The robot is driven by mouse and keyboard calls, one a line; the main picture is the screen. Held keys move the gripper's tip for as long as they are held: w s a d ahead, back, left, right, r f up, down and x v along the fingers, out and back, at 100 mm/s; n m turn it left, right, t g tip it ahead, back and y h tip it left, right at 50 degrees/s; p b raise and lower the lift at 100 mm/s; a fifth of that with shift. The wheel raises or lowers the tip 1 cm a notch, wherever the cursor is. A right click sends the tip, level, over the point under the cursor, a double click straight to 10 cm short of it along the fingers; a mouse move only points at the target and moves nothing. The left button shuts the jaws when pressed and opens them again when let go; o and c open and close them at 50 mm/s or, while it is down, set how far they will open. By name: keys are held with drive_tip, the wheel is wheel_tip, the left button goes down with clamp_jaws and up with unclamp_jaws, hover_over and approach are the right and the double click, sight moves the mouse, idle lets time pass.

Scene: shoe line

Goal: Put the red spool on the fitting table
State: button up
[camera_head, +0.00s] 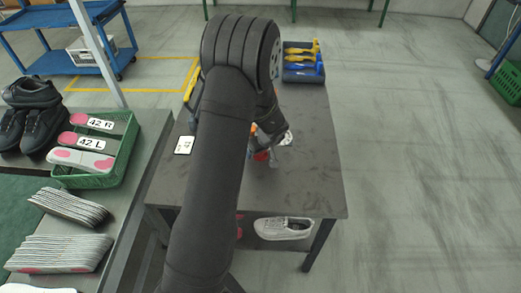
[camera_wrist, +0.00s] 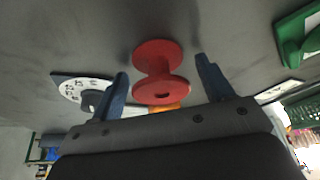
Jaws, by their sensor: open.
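The red spool (camera_wrist: 160,74) shows in the wrist view, with two wide flanges and a narrower core. It appears to stand on the dark tabletop (camera_head: 310,180); only a small red part of it (camera_head: 262,155) shows in the head view, the rest hidden by my arm and gripper. My gripper (camera_wrist: 162,67) is open, with one finger on each side of the spool. Gaps show between the spool and both fingers. In the head view my gripper is mostly hidden behind my arm. I cannot tell whether this dark table is the fitting table.
A white disc with dark marks (camera_wrist: 82,90), a green object (camera_wrist: 300,38) and an orange piece (camera_wrist: 166,107) are near the spool. A blue tray of tools (camera_head: 303,75) is at the table's far end. A green crate with insoles (camera_head: 125,165) stands left.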

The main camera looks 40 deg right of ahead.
drive_tip(key=v, duration=1.2)
drive_tip(key=x, duration=1.2)
drive_tip(key=shift+f, duration=0.1)
drive_tip(key=shift+r, duration=0.2)
